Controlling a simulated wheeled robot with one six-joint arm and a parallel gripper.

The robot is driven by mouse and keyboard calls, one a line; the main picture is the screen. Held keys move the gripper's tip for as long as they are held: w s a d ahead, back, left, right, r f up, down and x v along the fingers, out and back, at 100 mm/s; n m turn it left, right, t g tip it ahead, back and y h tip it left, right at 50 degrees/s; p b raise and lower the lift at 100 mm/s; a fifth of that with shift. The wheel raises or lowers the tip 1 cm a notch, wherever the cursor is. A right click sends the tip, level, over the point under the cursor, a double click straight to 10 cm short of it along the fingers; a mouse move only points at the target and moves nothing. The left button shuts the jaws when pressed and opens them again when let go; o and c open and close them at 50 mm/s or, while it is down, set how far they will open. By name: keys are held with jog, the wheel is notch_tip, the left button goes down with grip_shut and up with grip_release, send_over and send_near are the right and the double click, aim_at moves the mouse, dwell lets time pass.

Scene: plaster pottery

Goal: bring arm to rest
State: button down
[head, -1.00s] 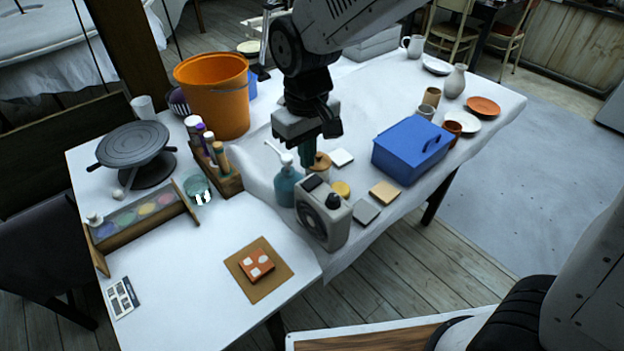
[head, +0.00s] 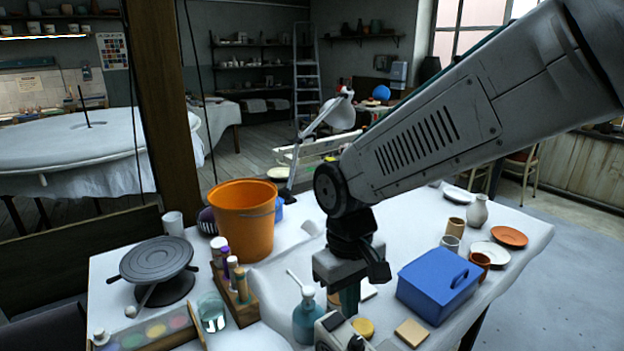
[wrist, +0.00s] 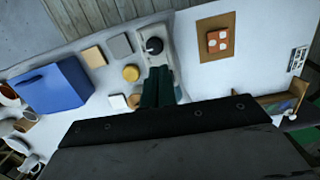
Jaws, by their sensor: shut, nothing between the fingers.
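My gripper (head: 349,304) points down over the white-covered table (head: 290,268) in the head view. Its dark green fingers are together and hold nothing. It is above the area between the teal pump bottle (head: 306,322) and the blue box (head: 437,288). The wrist view also shows the closed fingers (wrist: 158,86), just in front of the grey device with a black knob (wrist: 155,45). I cannot tell how high the fingertips are above the table.
An orange bucket (head: 243,222), a dark turntable (head: 157,262) and a wooden bottle rack (head: 240,305) stand to the left. Cups and a pale vase (head: 478,212) stand at the right. A white lamp (head: 338,112) rises behind the table.

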jog(key=s+d+r+m+t, duration=0.1)
jog(key=s+d+r+m, duration=0.2)
jog(key=s+d, duration=0.4)
jog(key=s+d+r+m+t, duration=0.1)
jog(key=s+d+r+m, duration=0.2)
jog(key=d, duration=1)
jog(key=s+r, duration=0.2)
jog(key=s, duration=0.2)
jog(key=shift+s+r+y, duration=0.3)
jog(key=shift+s+r, duration=0.05)
